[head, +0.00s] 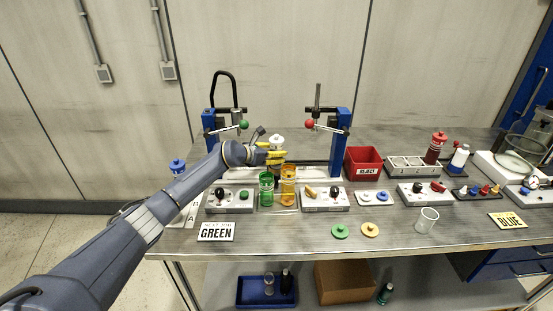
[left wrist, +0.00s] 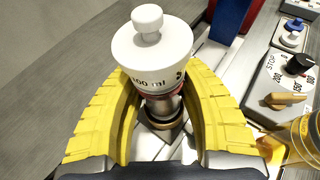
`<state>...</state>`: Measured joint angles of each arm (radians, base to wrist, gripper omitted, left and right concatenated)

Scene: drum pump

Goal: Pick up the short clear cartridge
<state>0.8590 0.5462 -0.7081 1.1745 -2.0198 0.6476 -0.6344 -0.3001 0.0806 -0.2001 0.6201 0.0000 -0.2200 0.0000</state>
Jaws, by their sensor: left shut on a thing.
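A clear, open-topped cup-like cartridge (head: 427,220) stands slightly tilted in the picture on the front right of the bench, with nothing touching it. My left gripper (head: 275,156) is far to its left, between the two blue posts. Its yellow fingers are shut on a white-capped piece (left wrist: 150,60) with a round knob on top and "100 ml" printed on its side. Below the cap, a red band and a metallic stem show between the fingers. In the head view the white cap (head: 277,140) stands just above the fingers. My right gripper is not in view.
A green cartridge (head: 266,190) and an orange cartridge (head: 288,187) stand just in front of my left gripper. Control boxes (head: 325,200) with knobs line the bench. A red reject bin (head: 364,163) is behind. Green (head: 340,231) and yellow (head: 370,230) discs lie left of the clear cartridge.

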